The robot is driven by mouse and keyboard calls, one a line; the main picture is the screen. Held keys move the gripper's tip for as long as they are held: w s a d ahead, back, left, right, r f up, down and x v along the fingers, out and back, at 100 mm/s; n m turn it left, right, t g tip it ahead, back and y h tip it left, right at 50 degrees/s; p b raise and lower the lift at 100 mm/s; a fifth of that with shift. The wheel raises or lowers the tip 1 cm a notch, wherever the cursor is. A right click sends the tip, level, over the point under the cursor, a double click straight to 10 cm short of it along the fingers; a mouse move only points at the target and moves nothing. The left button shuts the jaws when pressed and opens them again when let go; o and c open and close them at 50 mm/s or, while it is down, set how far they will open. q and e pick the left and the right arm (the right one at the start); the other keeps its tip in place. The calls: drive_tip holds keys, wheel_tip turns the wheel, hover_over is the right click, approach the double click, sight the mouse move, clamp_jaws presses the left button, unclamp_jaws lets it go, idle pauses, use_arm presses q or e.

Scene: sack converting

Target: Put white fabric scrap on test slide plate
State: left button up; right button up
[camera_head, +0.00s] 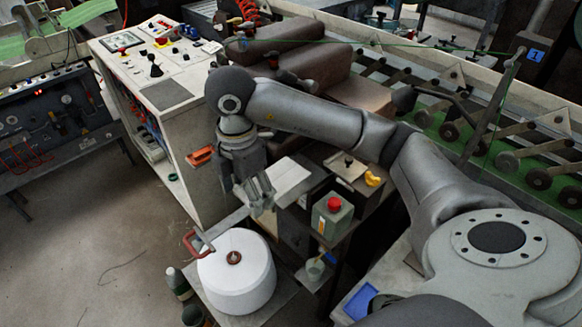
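My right arm reaches in from the lower right. Its gripper (259,206) points down above the gap between the white control cabinet and a low stand. Its fingers look close together, but whether they are open or shut on something is unclear. A flat, pale sheet or plate (289,177) lies just right of the gripper, partly hidden by it. I cannot tell whether it is the white fabric scrap or the test slide plate. No other piece is clearly either one. My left gripper is not in view.
A grey box with a red button (332,217) and a yellow item (373,178) are to the right. The control cabinet (181,118) stands left. Brown bales (312,64) lie behind.

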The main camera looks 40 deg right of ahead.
sight(271, 175)
drive_tip(key=w+d+f, duration=0.1)
drive_tip(key=d, duration=0.1)
drive_tip(key=w+d+f+p, duration=0.1)
drive_tip(key=w+d, duration=0.1)
drive_tip(key=w+d+f+p, duration=0.1)
drive_tip(key=d, duration=0.1)
drive_tip(key=shift+w+d, duration=0.25)
drive_tip(key=shift+d, duration=0.05)
drive_tip(key=w+d+f, duration=0.1)
drive_tip(key=w+d+f+p, duration=0.1)
drive_tip(key=f, duration=0.1)
drive_tip(key=w+d+f+p, duration=0.1)
drive_tip(key=d+f, duration=0.1)
drive_tip(key=shift+f, duration=0.2)
drive_tip(key=shift+w+d+f+p, duration=0.3)
drive_tip(key=shift+d+f+p, duration=0.2)
drive_tip(key=shift+f, duration=0.25)
wheel_tip(271, 175, down, 2)
drive_tip(key=shift+f, duration=0.5)
